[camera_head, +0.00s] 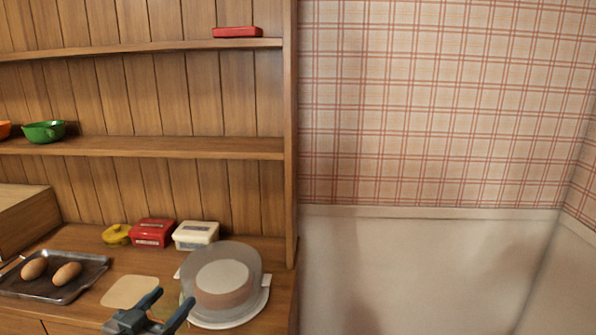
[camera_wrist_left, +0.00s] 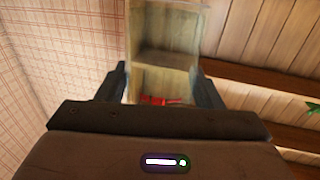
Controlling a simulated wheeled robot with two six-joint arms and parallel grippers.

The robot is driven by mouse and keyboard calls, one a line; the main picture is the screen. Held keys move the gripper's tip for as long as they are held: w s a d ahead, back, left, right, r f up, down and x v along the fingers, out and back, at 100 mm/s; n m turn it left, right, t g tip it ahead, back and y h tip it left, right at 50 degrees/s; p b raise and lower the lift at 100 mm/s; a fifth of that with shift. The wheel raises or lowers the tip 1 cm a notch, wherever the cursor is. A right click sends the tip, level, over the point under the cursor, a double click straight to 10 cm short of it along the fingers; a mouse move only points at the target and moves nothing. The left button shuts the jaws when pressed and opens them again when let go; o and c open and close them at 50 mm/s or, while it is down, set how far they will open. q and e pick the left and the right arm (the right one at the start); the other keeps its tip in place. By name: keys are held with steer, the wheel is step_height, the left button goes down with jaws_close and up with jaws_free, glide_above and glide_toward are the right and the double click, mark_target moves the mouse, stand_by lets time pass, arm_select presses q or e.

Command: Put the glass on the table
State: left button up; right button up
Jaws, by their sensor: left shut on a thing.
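My left gripper (camera_head: 168,304) is at the bottom of the head view, in front of the wooden cabinet's counter. Its two dark fingers point up and right. In the left wrist view, the fingers (camera_wrist_left: 162,84) are shut on a see-through, pale yellowish glass (camera_wrist_left: 166,40), with wood and something red showing through it. In the head view the glass is hard to make out between the fingers. I cannot tell whether it touches the counter (camera_head: 85,240). No separate table is in view. My right gripper is not in view.
A clear-domed round dish (camera_head: 222,275) stands close right of the gripper. A beige board (camera_head: 130,292) and a dark tray (camera_head: 60,291) with two brown egg-like items lie left. Red (camera_head: 152,233) and cream (camera_head: 196,235) boxes stand behind.

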arm_select(q)
steer(key=s+d+f+n+y, duration=0.3)
steer(key=s+f, duration=0.6)
steer(key=f, duration=0.4)
steer(key=shift+s+d+t+y, duration=0.15)
steer(key=shift+d+t+y, duration=0.4)
steer(key=shift+y, duration=0.55)
steer(key=shift+d, duration=0.1)
